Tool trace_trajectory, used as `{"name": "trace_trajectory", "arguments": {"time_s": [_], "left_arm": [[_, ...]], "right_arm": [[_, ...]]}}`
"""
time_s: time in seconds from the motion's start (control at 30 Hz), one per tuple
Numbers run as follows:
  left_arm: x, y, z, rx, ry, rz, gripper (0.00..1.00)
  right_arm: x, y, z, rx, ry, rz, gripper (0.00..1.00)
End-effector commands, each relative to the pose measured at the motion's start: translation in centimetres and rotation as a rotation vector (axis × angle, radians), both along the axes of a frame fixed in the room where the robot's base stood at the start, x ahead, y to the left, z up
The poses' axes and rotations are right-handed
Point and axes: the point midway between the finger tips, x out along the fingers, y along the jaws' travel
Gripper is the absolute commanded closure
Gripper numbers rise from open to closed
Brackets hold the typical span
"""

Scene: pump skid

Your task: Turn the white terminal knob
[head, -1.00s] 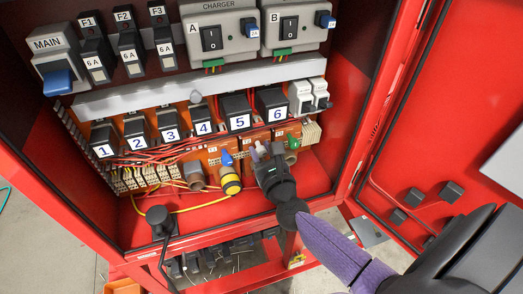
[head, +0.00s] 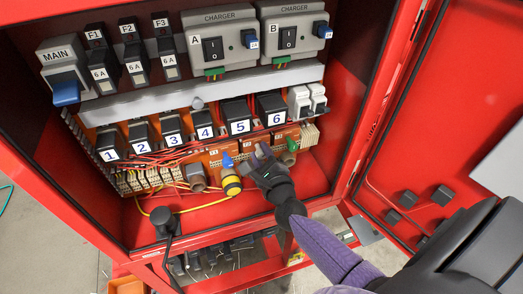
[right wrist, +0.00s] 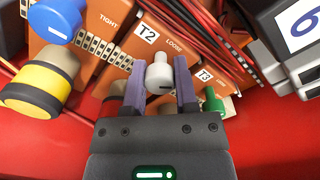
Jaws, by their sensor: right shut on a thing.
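The white terminal knob (right wrist: 159,72) stands at the T2 label (right wrist: 149,33) on an orange terminal board, between the purple fingers of my right gripper (right wrist: 160,88). The fingers are shut on it from both sides. "LOOSE" is printed right of T2, and "TIGHT" shows farther left. A short dark mark shows on the knob's near side. In the head view my right gripper (head: 258,156) reaches into the red cabinet from the lower right and largely hides the knob. My left gripper is not in view.
A blue knob (right wrist: 55,20) and a yellow-and-black connector (right wrist: 42,88) are to the left. A green knob (right wrist: 213,101) by T3 is close on the right. Red wires (right wrist: 205,45) run behind. The numbered black blocks (head: 238,118) stand above. The red cabinet floor (head: 210,210) is mostly clear.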

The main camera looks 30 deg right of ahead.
Motion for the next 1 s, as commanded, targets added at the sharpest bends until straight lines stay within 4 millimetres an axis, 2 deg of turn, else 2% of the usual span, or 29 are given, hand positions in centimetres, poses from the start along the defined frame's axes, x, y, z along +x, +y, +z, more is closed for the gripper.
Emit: {"name": "trace_trajectory", "arguments": {"time_s": [0.6, 1.0], "left_arm": [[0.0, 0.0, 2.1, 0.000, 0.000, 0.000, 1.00], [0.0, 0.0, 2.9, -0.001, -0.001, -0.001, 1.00]], "right_arm": [[0.0, 0.1, 0.1, -0.556, 0.135, 0.001, 1.00], [0.0, 0.0, 0.1, -0.812, 0.196, 0.001, 1.00]]}}
